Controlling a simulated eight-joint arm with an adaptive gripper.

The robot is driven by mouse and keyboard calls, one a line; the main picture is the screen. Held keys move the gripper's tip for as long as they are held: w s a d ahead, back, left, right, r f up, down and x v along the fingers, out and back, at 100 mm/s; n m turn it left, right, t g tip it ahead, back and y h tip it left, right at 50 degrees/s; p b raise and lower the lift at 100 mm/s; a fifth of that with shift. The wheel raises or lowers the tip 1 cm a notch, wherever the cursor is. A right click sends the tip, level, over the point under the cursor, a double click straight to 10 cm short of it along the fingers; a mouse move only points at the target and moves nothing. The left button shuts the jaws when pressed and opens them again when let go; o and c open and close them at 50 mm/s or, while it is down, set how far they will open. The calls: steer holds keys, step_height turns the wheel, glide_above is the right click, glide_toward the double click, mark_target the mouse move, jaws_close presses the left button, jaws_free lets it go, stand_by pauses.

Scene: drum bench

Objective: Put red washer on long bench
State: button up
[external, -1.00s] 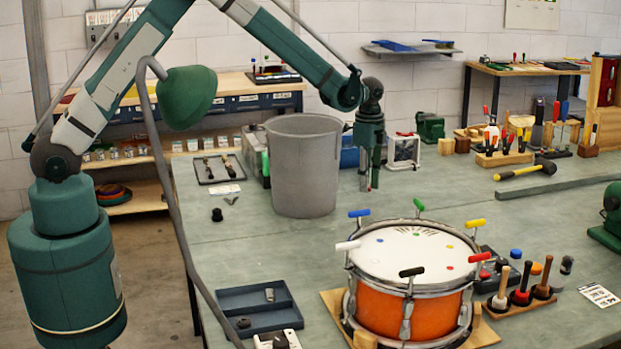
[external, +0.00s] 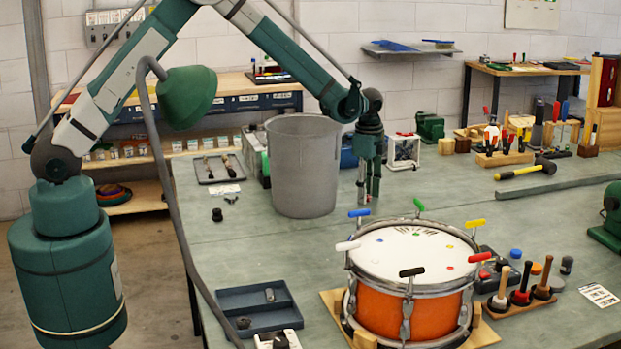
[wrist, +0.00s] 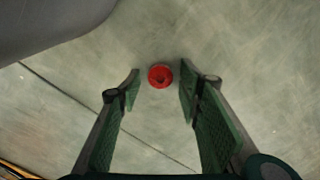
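The red washer (wrist: 160,76) is a small red ring with a dark centre. In the wrist view it shows between my fingertips, with a gap on both sides, and appears to lie on the grey-green bench top. My gripper (wrist: 161,80) is open and empty, pointing down. In the external view my gripper (external: 368,197) is low over the long bench (external: 290,245), just right of the grey bin.
The grey bin (external: 302,170) stands close on the left; its side fills the top-left corner of the wrist view (wrist: 45,25). An orange drum (external: 405,305) with coloured keys stands in front.

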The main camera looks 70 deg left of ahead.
steer(key=shift+r, duration=0.15)
step_height(320, 180, up, 12)
steer(key=shift+p, duration=0.45)
stand_by(0.5)
